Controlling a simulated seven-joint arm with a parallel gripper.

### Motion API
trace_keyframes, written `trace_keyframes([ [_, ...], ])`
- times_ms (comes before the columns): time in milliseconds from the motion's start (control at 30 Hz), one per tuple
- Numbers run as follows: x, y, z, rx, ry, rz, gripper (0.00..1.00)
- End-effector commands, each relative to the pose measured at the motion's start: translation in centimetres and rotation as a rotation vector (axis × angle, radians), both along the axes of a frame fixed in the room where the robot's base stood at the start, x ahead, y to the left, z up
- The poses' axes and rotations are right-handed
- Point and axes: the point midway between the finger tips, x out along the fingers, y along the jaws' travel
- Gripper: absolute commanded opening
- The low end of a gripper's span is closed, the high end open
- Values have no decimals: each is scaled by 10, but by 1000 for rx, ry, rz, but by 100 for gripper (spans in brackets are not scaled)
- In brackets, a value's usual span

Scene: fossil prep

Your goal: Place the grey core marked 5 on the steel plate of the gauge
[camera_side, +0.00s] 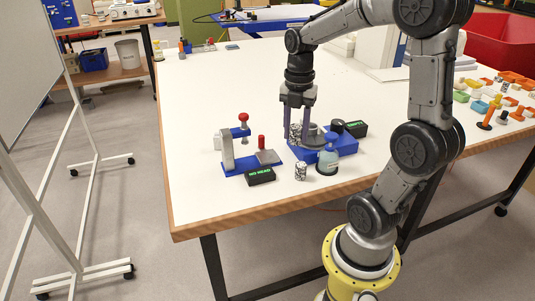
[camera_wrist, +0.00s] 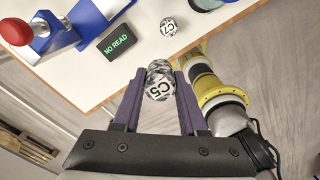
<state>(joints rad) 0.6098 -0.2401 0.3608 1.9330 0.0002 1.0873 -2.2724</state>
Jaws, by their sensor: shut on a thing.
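My gripper (camera_side: 296,128) points down and is shut on a speckled grey core (camera_side: 294,131), above or beside the right blue device. In the wrist view, the fingers (camera_wrist: 158,98) hold this core (camera_wrist: 158,84), and its white end reads C5. The gauge (camera_side: 228,150) stands to the left on a blue base, with a red knob on its arm. Its grey steel plate (camera_side: 267,157) lies right of the arm, with a red-topped post beside it. I cannot tell whether the core touches anything below.
A display reading NO READ (camera_side: 261,176) sits before the gauge. Another speckled core (camera_side: 301,172), marked C7 in the wrist view (camera_wrist: 168,25), stands near a blue-topped bottle (camera_side: 328,160). The blue device (camera_side: 343,147) has a dark display (camera_side: 356,129).

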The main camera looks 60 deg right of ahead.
Motion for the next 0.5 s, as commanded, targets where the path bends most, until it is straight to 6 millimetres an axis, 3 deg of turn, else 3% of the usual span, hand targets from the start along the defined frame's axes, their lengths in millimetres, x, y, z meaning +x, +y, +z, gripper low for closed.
trace_keyframes([
  [433, 75, -49, -39, 3, 3, 8, 0],
  [500, 83, -55, -52, 4, 5, 8, 0],
])
